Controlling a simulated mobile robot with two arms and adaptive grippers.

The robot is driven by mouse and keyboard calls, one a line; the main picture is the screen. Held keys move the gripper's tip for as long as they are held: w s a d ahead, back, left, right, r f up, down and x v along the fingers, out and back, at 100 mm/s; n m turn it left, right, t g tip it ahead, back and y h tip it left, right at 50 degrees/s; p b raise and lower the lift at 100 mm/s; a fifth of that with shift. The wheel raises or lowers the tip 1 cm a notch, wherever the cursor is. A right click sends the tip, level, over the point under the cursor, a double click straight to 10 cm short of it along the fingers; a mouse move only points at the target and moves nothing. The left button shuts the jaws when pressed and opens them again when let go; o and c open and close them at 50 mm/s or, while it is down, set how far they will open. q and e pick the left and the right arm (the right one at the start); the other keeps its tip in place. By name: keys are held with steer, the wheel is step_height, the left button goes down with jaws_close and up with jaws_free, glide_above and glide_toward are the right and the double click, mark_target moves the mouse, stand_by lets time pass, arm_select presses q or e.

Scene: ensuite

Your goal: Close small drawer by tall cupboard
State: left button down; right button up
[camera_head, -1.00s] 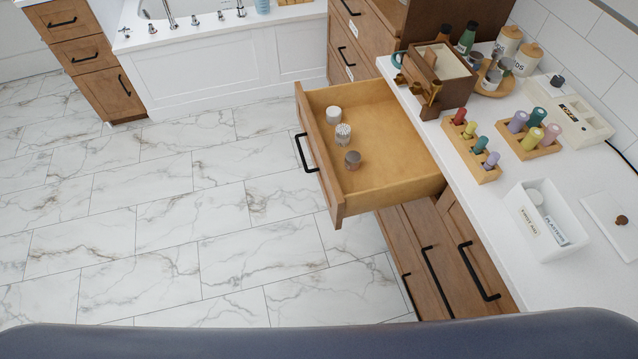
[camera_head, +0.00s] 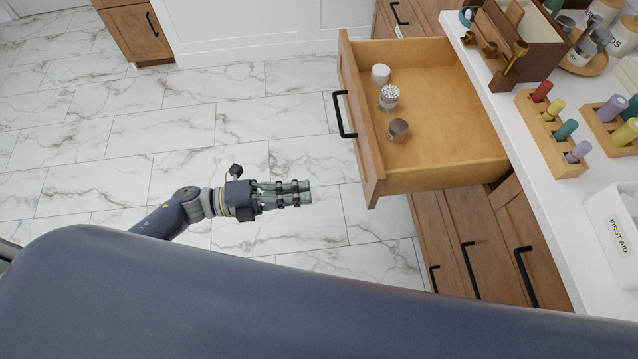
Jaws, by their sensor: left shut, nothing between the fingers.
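The small drawer (camera_head: 440,150) stands pulled far out from under the white counter. Its wooden front (camera_head: 360,130) carries a black bar handle (camera_head: 343,115) and faces left. Inside stand a white jar (camera_head: 380,74), a jar of cotton swabs (camera_head: 389,98) and a brownish jar (camera_head: 398,130). My left gripper (camera_head: 306,193) is shut and empty, over the floor to the lower left of the drawer front, with a gap between them. My right gripper is out of view. Which furniture is the tall cupboard is not clear in this view.
The white counter (camera_head: 545,180) holds a wooden organizer (camera_head: 500,45), bottle racks (camera_head: 548,130) and a first aid box (camera_head: 612,235) at the right. Closed wooden cabinet doors (camera_head: 470,235) lie below the drawer. The marble floor (camera_head: 170,135) left of the drawer is clear.

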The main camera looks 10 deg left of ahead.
mark_target(369, 185)
arm_select(q)
steer(key=p+x, duration=0.2)
steer(key=x, duration=0.9)
steer(key=shift+w+d, duration=0.1)
steer(key=shift+d, duration=0.05)
steer(key=shift+w+d, duration=0.2)
steer(key=shift+d, duration=0.4)
